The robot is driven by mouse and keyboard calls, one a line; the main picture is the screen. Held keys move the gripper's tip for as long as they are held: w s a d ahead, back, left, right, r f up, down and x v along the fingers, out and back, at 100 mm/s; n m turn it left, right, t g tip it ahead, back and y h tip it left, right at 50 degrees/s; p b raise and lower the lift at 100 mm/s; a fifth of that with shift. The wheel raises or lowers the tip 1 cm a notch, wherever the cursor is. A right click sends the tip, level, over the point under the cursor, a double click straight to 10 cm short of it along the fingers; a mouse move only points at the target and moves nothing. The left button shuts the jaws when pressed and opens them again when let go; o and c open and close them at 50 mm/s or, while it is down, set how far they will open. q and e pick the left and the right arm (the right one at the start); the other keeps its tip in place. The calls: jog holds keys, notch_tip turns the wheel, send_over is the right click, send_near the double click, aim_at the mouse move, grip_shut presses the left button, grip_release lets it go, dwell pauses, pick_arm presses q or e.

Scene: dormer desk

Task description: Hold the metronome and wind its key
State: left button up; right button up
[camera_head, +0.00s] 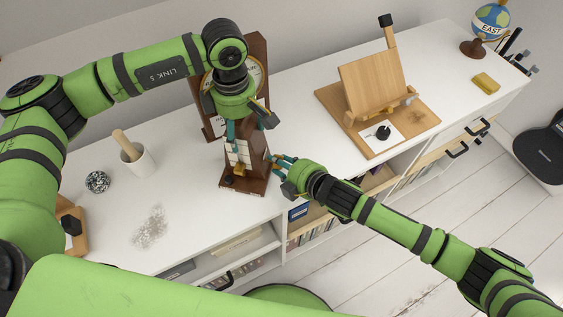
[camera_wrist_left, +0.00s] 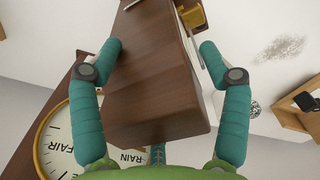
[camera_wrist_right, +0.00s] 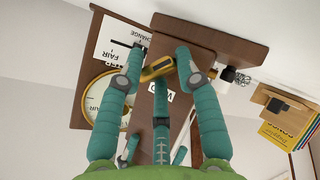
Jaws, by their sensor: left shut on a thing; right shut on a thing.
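The metronome (camera_head: 258,172) is a dark brown wooden tapered body, standing upright on the white desk near its front edge. My left gripper (camera_head: 239,140) reaches down from above and is shut on its upper body. In the left wrist view the metronome's wooden side (camera_wrist_left: 155,85) lies between the two teal fingers (camera_wrist_left: 160,47). My right gripper (camera_head: 273,162) is at the metronome's right side. In the right wrist view the brass key (camera_wrist_right: 157,69) sits between the right fingertips (camera_wrist_right: 160,58), which are shut on it. The fingers hide part of the key.
A wooden barometer (camera_head: 256,48) stands close behind the metronome. A wooden easel (camera_head: 370,85) on a board is to the right, with a globe (camera_head: 491,20) and yellow block (camera_head: 486,83) beyond. The desk between easel and metronome is clear.

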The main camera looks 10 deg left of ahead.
jog(key=shift+w+d+r, duration=0.1)
jog(key=shift+w+r, duration=0.05)
jog(key=shift+w, duration=0.05)
jog(key=shift+m+g, duration=0.7)
jog(key=shift+g, duration=0.4)
jog(key=o, duration=0.9)
jog(key=shift+o, duration=0.2)
jog(key=v, duration=1.2)
